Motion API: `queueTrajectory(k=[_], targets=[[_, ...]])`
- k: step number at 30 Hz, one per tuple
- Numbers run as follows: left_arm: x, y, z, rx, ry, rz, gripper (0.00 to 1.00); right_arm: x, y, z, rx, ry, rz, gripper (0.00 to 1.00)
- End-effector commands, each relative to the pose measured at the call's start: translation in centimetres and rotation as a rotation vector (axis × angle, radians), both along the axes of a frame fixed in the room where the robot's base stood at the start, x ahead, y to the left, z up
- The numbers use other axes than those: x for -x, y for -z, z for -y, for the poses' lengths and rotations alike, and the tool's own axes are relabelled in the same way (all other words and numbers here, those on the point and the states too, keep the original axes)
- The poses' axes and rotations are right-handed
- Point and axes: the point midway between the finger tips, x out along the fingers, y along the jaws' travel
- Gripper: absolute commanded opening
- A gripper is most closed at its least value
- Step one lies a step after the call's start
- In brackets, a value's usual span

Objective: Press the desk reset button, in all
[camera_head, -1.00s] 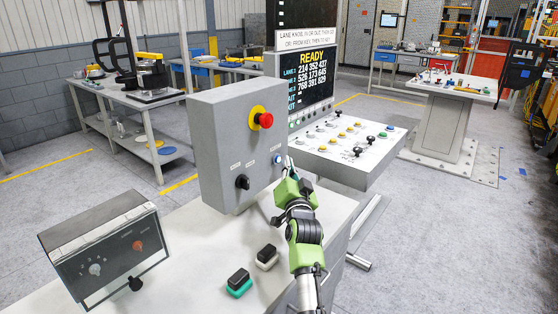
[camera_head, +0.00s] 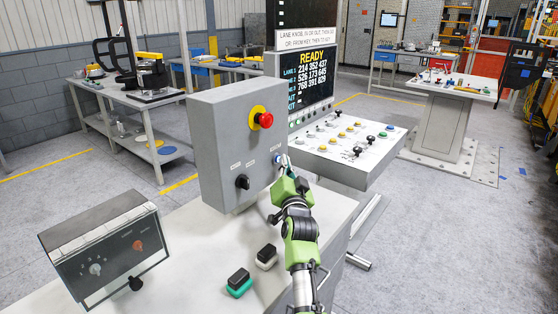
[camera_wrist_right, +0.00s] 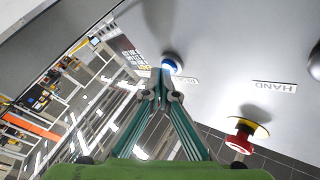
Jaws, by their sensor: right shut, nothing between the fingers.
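A grey control box (camera_head: 222,130) stands on the white desk. A blue button (camera_head: 277,158) sits low on its front face, near the right edge. My right gripper (camera_head: 284,165) is shut and empty, with its fingertips right at the blue button. In the right wrist view the closed fingertips (camera_wrist_right: 163,82) overlap the lower edge of the blue button (camera_wrist_right: 172,62). I cannot tell whether they touch it or whether it is pushed in. A small label beside the button is partly hidden. My left gripper is not in view.
The box also carries a red mushroom button (camera_head: 265,120) on a yellow ring and a black knob (camera_head: 242,182). A console with buttons (camera_head: 350,180) and a screen (camera_head: 312,75) stand to the right. A meter box (camera_head: 105,245) and two small blocks (camera_head: 239,282) are on the desk.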

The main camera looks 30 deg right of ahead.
Motion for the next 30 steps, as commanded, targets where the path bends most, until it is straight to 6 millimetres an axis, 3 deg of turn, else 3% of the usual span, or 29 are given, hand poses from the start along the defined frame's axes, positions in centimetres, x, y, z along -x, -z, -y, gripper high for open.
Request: queueTrajectory(k=[20, 30], targets=[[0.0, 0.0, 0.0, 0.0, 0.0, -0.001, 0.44, -0.5, 0.0, -0.3, -0.001, -0.001, -0.001, 0.0], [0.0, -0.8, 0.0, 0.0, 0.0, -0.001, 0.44, 0.6, 0.0, 0.2, 0.0, 0.0, -0.002, 0.0]])
